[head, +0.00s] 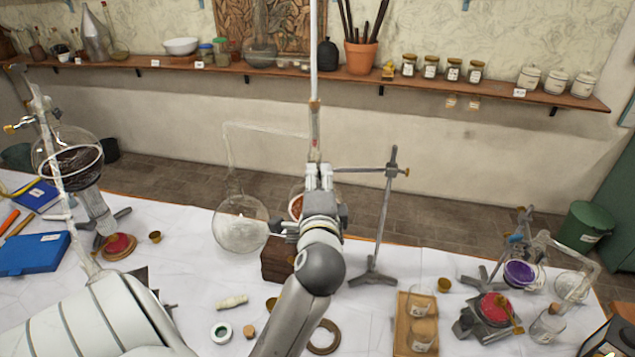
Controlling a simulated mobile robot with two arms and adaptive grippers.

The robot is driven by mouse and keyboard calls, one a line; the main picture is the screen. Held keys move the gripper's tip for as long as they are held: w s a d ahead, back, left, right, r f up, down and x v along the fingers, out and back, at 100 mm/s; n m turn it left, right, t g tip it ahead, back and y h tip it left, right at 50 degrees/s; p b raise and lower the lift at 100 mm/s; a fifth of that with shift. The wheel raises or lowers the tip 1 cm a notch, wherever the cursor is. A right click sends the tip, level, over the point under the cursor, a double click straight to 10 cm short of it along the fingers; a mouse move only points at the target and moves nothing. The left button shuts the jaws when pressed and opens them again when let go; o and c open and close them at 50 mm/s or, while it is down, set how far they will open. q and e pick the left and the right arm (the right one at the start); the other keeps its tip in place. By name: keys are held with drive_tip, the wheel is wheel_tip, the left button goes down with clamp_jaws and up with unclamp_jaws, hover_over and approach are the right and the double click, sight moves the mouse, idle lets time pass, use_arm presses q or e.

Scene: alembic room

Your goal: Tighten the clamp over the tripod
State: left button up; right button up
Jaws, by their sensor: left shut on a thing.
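The clamp (360,170) is a thin horizontal arm on an upright metal stand (383,220), with a small brass knob at the rod. Its left end meets my left gripper (319,170). The gripper is shut there, at the foot of a tall upright glass tube (315,125) with a brass fitting. The jaws cover the held part, apparently the clamp's end. A reddish-brown round vessel (296,205) partly shows behind the gripper. I cannot make out a tripod; my wrist and forearm cover the area below. My right gripper is out of view.
A round glass flask (240,225) stands left of my wrist, near dark wooden blocks (277,258). More glassware (520,272) stands at right, and a tall glass apparatus (67,150) at left.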

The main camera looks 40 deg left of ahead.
use_arm(q)
drive_tip(key=v, duration=0.8)
drive_tip(key=shift+s+f+b, duration=0.3)
drive_tip(key=shift+f+b, duration=0.05)
drive_tip(key=shift+f, duration=0.2)
drive_tip(key=shift+d, duration=0.1)
drive_tip(key=shift+f, duration=0.1)
idle(0.6)
